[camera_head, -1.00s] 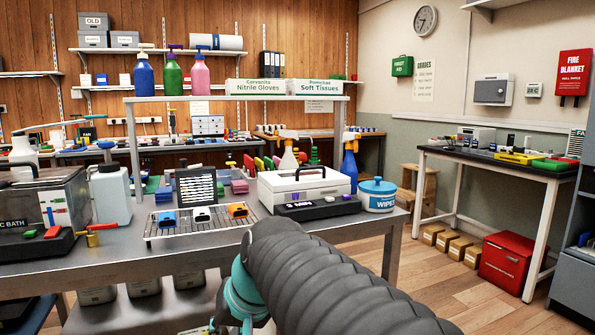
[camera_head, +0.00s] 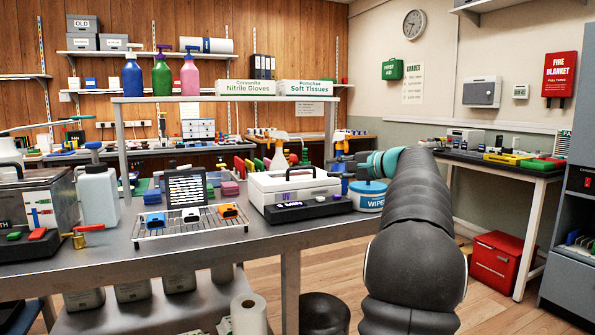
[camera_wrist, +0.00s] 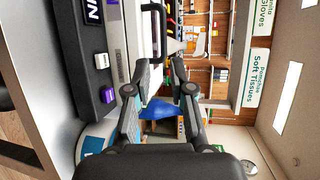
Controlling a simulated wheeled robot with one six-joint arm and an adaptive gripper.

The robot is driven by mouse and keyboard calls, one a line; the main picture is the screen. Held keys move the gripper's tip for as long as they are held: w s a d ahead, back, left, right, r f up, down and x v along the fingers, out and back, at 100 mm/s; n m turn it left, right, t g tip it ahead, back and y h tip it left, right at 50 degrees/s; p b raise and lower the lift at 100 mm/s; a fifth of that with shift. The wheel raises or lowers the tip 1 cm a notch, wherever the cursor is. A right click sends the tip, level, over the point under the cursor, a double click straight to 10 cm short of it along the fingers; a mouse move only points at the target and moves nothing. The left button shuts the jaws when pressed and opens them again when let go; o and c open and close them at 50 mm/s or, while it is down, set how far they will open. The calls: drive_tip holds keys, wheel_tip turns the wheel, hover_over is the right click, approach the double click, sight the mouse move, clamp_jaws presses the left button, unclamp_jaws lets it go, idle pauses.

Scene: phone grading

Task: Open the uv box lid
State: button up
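The UV box (camera_head: 290,187) is a white case on a dark base, standing on the metal bench. Its lid looks shut, with a black handle (camera_head: 313,168) on top. Display and buttons are on its front. In the wrist view the box (camera_wrist: 116,45) is turned sideways at the upper left, and the handle (camera_wrist: 155,28) shows beyond the fingertips. My gripper (camera_wrist: 160,70) is open and empty, its fingers apart and pointing toward the handle without visibly holding it. In the head view my gripper (camera_head: 346,144) is just right of the box, partly hidden by my arm.
A blue wipes tub (camera_head: 368,197) stands right of the box, close under my wrist. A wire rack (camera_head: 190,228) with phones is to the left. A shelf with glove and tissue boxes (camera_head: 250,88) is above.

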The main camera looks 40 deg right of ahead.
sight(304, 168)
drive_tip(key=x, duration=0.4)
drive_tip(key=p+x, duration=0.1)
drive_tip(key=x, duration=0.8)
drive_tip(key=shift+w+d+r+p, duration=0.1)
drive_tip(key=shift+w+d+p, duration=0.2)
drive_tip(key=shift+d+p, duration=0.1)
clamp_jaws()
